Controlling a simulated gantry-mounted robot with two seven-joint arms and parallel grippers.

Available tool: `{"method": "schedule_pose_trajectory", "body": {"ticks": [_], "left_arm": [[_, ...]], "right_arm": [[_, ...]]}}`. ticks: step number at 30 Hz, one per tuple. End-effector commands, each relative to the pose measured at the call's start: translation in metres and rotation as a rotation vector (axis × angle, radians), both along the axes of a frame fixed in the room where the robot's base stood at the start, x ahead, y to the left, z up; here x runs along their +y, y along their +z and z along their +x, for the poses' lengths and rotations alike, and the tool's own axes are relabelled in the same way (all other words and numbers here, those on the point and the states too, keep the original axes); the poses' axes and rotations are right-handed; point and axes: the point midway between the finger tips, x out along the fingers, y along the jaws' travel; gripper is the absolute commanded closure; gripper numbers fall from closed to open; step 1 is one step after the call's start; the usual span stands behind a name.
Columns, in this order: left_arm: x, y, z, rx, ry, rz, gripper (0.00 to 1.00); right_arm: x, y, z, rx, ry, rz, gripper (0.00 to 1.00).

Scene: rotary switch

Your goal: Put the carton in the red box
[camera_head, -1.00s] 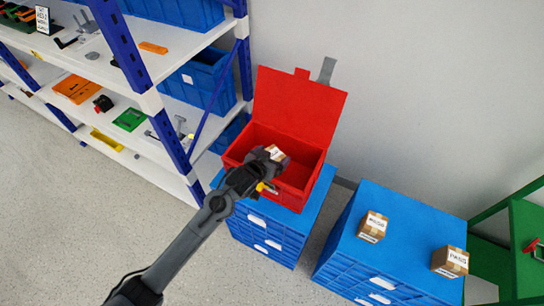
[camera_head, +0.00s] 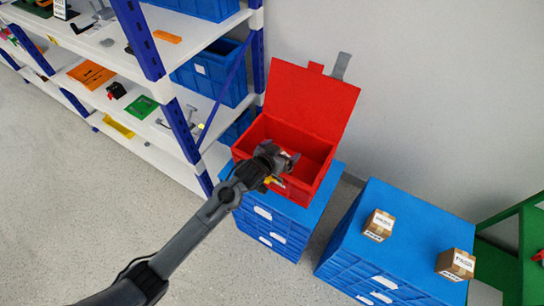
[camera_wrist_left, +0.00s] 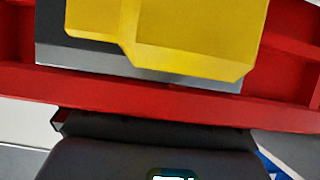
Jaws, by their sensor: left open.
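The red box (camera_head: 328,160) stands with its lid (camera_head: 312,100) up, on top of a blue crate stack. My left gripper (camera_head: 293,161) is open over the front part of the box opening. No carton shows clearly between its fingers. The carton that was at the gripper is not visible now; the gripper and the box's front wall could hide it. In the left wrist view, a yellow latch (camera_wrist_left: 170,35) and the red box rim (camera_wrist_left: 170,108) fill the middle. My right gripper is not in view.
Two other cartons, a left one (camera_head: 379,225) and a right one (camera_head: 456,264), sit on another blue crate stack (camera_head: 400,205). A shelf rack (camera_head: 178,125) with tools and blue bins stands at the left. A green frame (camera_head: 525,245) is at the right edge.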

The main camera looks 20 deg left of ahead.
Motion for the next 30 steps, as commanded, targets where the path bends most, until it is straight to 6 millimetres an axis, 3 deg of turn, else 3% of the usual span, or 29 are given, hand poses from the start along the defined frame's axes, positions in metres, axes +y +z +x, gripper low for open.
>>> {"method": "schedule_pose_trajectory", "body": {"ticks": [2,18,26,30], "left_arm": [[0.001,0.009,-0.002,-0.002,0.0,0.0,0.0],[0.012,0.056,-0.085,-0.003,0.002,-0.002,0.0],[0.013,0.063,-0.104,0.001,0.001,0.0,0.0],[0.013,0.049,-0.13,0.075,0.009,0.015,0.0]], "right_arm": [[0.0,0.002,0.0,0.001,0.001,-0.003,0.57],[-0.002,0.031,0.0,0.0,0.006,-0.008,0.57],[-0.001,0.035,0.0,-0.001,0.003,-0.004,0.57],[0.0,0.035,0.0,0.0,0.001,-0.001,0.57]]}}
